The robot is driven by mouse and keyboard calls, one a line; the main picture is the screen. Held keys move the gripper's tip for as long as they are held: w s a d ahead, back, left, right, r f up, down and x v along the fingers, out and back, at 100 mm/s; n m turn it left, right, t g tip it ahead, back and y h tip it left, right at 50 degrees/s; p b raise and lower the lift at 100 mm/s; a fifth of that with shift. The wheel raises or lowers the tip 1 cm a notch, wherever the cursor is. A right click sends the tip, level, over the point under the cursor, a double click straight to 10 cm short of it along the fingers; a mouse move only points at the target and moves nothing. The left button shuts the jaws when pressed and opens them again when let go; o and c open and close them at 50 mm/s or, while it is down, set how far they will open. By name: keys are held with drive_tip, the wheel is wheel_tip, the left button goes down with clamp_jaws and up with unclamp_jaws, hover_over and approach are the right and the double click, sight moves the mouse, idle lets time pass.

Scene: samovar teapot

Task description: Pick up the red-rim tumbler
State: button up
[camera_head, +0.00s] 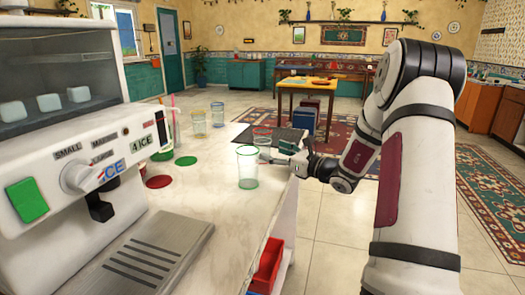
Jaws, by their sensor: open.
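I cannot make out a tumbler with a clearly red rim. A clear tumbler with a green rim (247,168) stands upright on the white counter (215,205), near its right edge. Another clear glass (262,137) shows just behind it; its rim colour is too small to tell. My gripper (270,152) is low over the counter's right edge, pointing left, just right of and behind the green-rim tumbler. It is open. The green-rim tumbler partly overlaps the fingertips in the picture, so I cannot tell whether they touch any glass.
An ice machine (75,160) fills the left. A yellow-rim tumbler (198,122) and a blue-rim tumbler (217,114) stand farther back. A red disc (158,181) and a green disc (186,160) lie on the counter. A red bin (267,266) hangs at the front right edge.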

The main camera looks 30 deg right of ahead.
sight(269, 150)
drive_tip(key=x, duration=0.5)
drive_tip(key=shift+w+a+b, duration=0.1)
drive_tip(key=shift+w+b, duration=0.1)
drive_tip(key=shift+b, duration=0.2)
drive_tip(key=c, duration=1.3)
